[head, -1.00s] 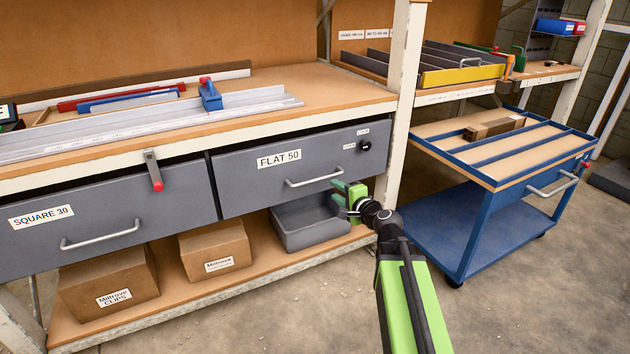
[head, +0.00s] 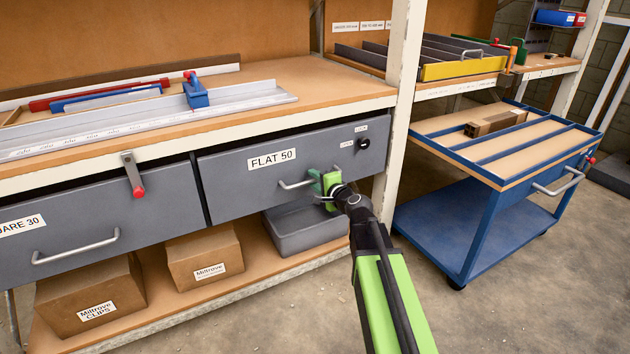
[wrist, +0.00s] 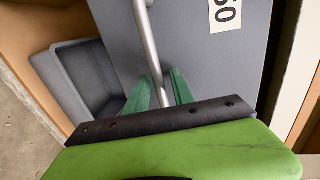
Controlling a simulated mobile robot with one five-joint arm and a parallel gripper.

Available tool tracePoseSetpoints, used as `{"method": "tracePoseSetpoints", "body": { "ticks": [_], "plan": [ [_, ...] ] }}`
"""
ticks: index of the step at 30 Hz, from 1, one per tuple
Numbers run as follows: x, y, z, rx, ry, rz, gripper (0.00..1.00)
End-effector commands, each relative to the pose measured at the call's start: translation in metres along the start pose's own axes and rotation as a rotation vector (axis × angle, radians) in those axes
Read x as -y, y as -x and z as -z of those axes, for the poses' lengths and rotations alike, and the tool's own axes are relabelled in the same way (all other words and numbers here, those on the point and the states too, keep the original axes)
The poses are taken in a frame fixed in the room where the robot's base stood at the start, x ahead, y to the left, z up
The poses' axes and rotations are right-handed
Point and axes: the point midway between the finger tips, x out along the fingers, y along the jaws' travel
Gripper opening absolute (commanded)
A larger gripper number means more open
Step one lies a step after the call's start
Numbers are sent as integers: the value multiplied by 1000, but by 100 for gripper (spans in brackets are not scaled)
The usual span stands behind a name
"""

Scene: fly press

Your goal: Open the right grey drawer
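The right grey drawer (head: 262,165), labelled FLAT 50, sits under the workbench and looks shut. Its silver bar handle (head: 293,185) is low on the front. My gripper (head: 318,180) is at the right end of this handle. In the wrist view, the handle (wrist: 148,45) runs down between the two green fingertips (wrist: 160,88), which stand apart with gaps on either side of the bar. A black knob (head: 364,143) with small labels is at the drawer's upper right.
The left grey drawer (head: 150,208) has a red-tipped latch (head: 132,175) above it. A grey bin (head: 300,235) and cardboard boxes (head: 205,255) stand on the shelf below. A blue trolley (head: 480,222) stands to the right. Floor in front is clear.

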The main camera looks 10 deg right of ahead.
Motion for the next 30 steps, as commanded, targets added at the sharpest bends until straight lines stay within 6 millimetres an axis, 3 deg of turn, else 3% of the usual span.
{"method": "tracePoseSetpoints", "body": {
  "ticks": [1, 6, 30],
  "plan": [
    [0, 0, 0, 0, 0, 0, 21],
    [0, 0, 0, 0, 0, 0, 0],
    [0, 0, 0, 1, 1, -1, 0]
  ]
}}
